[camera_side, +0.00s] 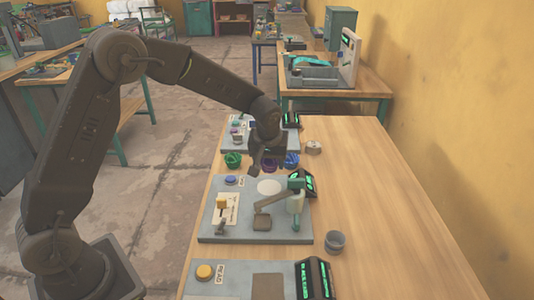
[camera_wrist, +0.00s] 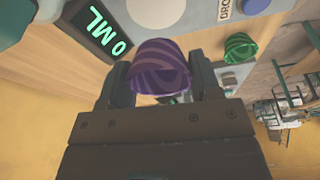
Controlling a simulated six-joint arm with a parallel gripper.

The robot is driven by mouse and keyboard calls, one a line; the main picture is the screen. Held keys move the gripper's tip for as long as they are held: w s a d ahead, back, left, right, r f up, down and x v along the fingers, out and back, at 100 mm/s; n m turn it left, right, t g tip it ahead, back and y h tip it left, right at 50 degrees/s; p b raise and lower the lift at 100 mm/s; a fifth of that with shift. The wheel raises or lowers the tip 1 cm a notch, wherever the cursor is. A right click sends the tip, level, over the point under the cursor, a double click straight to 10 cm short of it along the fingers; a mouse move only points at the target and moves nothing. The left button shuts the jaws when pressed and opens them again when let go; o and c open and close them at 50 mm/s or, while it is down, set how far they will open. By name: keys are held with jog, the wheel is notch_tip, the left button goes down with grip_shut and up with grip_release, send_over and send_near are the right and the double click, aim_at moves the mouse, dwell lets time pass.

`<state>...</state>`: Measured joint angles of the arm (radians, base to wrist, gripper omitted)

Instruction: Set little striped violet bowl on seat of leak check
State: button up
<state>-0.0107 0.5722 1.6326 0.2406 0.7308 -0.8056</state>
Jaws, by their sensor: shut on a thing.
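The little striped violet bowl (camera_wrist: 163,62) is between the two fingers of my gripper (camera_wrist: 162,80) in the wrist view, tilted in that picture. My gripper (camera_side: 266,157) is shut on it; in the side view the violet bowl (camera_side: 269,168) shows only partly below the fingers. They are just behind the middle grey plate (camera_side: 213,228). That plate has a pale round seat (camera_side: 268,187), seen bare; it also shows in the wrist view (camera_wrist: 155,10). A display (camera_wrist: 106,30) beside it reads 0 ML. I cannot read a leak check label.
A green bowl (camera_side: 233,160) stands left of my gripper and a blue striped bowl (camera_side: 291,160) right. The middle plate carries a blue button (camera_side: 231,181), a lever arm (camera_side: 272,203) and a green post (camera_side: 296,184). A grey cup (camera_side: 335,241) stands right; the table's right side is clear.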

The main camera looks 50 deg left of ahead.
aim_at(269, 186)
jog(key=shift+f, duration=2.9)
jog(key=shift+f, duration=0.6)
jog(key=o, duration=0.8)
jog(key=shift+v, duration=6.9)
